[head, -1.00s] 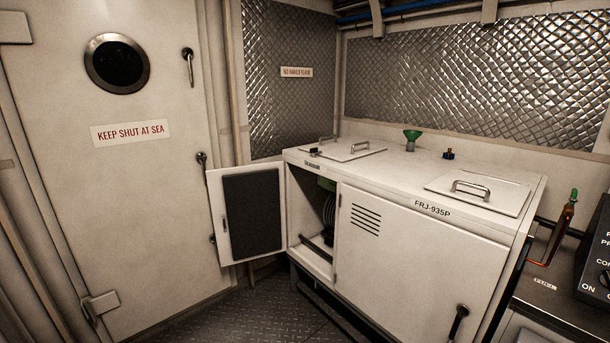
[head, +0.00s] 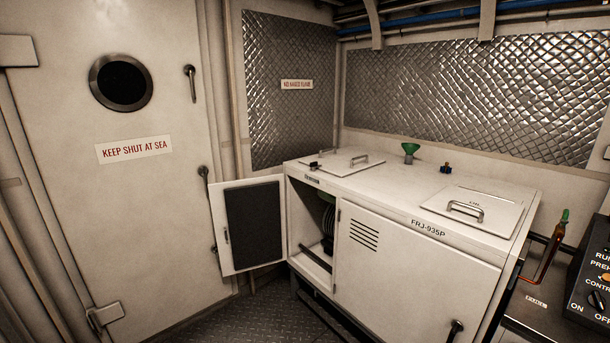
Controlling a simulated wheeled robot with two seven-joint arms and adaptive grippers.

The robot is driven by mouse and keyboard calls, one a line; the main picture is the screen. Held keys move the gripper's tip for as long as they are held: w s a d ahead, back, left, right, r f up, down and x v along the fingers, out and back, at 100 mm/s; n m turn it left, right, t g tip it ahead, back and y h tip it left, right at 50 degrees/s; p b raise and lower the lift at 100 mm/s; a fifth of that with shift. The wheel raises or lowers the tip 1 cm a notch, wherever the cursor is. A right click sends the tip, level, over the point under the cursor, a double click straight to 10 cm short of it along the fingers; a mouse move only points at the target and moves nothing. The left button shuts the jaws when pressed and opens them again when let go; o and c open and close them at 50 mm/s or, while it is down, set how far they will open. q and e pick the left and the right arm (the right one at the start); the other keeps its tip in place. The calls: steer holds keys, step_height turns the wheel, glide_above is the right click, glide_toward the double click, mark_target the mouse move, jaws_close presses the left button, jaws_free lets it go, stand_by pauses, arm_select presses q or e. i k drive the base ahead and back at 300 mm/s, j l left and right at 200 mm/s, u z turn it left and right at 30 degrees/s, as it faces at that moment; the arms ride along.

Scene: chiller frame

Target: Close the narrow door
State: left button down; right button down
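The narrow door (head: 272,223) of the white chiller cabinet (head: 399,262) stands open, swung out to the left. Its inner face, with a dark panel, is turned toward me. A small handle shows near its free left edge. The opening beside it shows dark coils and a pipe inside. The wide door (head: 415,272) of the cabinet, with vent slots and a black handle at its lower right, looks shut. Neither of my grippers is in view.
A large white door (head: 110,220) marked KEEP SHUT AT SEA stands at left, behind the narrow door. A dark control box (head: 594,285) and a red-orange tool with a green tip (head: 554,247) are at right. Patterned metal floor (head: 250,318) lies clear in front.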

mark_target(252, 211)
steer(key=i+j+z, duration=0.15)
steer(key=j+z, duration=0.6)
steer(key=j, duration=0.25)
steer(key=j+z, duration=0.4)
steer(key=j, duration=0.15)
